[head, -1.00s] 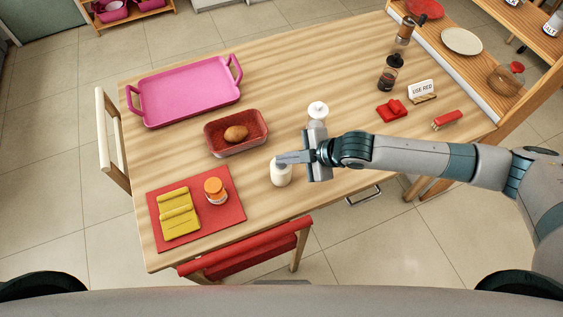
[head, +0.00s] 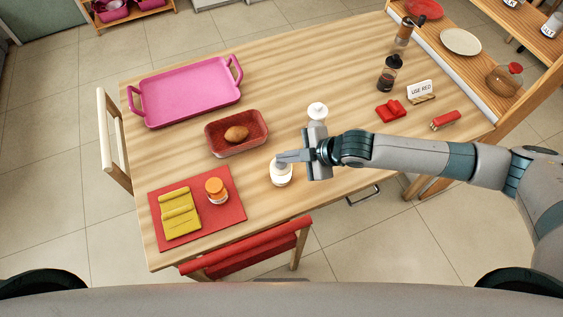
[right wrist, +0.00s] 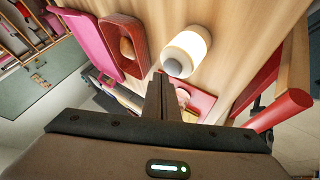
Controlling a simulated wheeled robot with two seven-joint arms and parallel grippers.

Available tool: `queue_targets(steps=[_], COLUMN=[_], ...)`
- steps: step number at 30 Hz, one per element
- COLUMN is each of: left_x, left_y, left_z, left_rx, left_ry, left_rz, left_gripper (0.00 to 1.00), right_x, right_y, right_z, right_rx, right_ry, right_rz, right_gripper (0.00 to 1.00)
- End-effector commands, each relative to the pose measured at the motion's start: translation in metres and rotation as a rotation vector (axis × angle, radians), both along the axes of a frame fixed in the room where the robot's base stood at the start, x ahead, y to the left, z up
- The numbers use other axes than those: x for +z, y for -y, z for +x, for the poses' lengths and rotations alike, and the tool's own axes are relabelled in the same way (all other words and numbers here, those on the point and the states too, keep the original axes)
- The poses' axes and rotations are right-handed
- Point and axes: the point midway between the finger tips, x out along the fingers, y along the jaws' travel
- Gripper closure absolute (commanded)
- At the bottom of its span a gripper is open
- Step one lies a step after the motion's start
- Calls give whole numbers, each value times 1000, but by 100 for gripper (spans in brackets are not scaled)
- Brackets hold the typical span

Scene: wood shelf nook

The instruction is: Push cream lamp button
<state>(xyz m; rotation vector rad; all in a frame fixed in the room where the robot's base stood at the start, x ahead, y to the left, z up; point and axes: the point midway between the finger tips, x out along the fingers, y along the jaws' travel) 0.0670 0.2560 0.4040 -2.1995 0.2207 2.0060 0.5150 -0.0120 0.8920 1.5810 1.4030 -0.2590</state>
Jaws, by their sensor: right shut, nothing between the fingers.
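A small cream lamp (head: 281,176) stands upright near the front edge of the table. It also shows in the right wrist view (right wrist: 190,48), where its body glows warm white. My right gripper (head: 281,158) is shut and empty, with its fingertips over the lamp's top. In the right wrist view the shut fingers (right wrist: 160,82) end right beside the lamp's top end; I cannot tell whether they touch it. The button itself is hidden or too small to make out. A second white, round-topped object (head: 317,110) stands just behind my gripper, partly hidden by it. My left gripper is not in view.
A red dish (head: 256,147) with a brown roll lies left of the gripper, and a pink tray (head: 190,88) behind it. An orange-lidded jar (head: 216,190) stands on a red mat (head: 232,209). A red chair (head: 250,253) is at the front edge. The table's back middle is clear.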

Motion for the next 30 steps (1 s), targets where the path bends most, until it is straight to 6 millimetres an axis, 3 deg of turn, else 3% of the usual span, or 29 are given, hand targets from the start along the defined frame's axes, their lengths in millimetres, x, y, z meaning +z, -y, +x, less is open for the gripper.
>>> queue_targets(steps=[21,30], left_x=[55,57], left_y=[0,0], left_z=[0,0], left_rx=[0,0], left_ry=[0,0], left_rz=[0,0], left_gripper=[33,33], right_x=[56,59], right_y=[0,0], right_z=[0,0], right_rx=[0,0], right_ry=[0,0], right_rz=[0,0], right_gripper=[100,100])
